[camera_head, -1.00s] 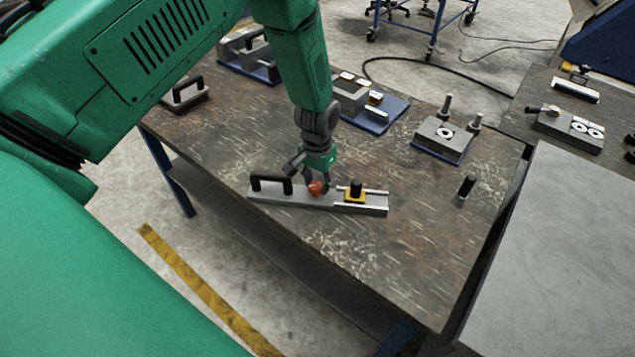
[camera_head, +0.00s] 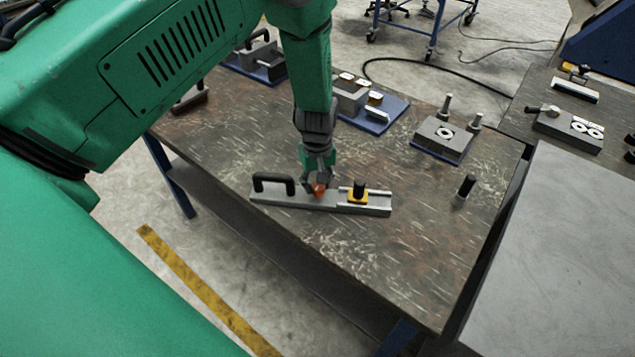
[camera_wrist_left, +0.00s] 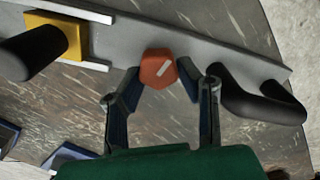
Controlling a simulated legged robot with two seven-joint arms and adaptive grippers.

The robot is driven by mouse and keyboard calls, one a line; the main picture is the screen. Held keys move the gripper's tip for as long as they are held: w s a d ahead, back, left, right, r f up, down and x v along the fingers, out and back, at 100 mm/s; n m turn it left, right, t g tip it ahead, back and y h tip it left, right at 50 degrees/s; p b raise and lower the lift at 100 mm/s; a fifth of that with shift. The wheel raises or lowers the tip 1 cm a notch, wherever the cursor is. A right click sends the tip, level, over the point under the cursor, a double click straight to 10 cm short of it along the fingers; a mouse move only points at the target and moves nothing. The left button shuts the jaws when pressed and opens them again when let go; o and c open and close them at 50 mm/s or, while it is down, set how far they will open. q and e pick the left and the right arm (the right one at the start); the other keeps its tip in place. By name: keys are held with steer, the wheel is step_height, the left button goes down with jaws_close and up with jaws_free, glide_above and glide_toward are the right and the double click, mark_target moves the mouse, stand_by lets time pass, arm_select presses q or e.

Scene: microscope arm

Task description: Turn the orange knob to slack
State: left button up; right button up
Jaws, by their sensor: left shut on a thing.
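The orange knob (camera_head: 319,190) sits on a grey bar-shaped fixture (camera_head: 290,198) on the table. The knob is partly hidden by the fingers in the head view. My right gripper is not in view.
A black handle (camera_head: 273,181) stands on the fixture left of the knob. A yellow slider block with a black post (camera_head: 357,192) sits on rails to the right. A grey block with posts (camera_head: 444,137) and a lone black peg (camera_head: 466,187) are farther right. The front table is clear.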

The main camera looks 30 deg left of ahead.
arm_select(q)
steer(key=shift+n, duration=1.3)
steer(key=shift+w+n, duration=0.1)
steer(key=shift+n, duration=0.2)
steer(key=o, duration=1.1)
steer(key=shift+o, duration=0.2)
steer(key=shift+r, duration=0.3)
step_height(320, 180, up, 11)
steer(key=shift+r, duration=0.15)
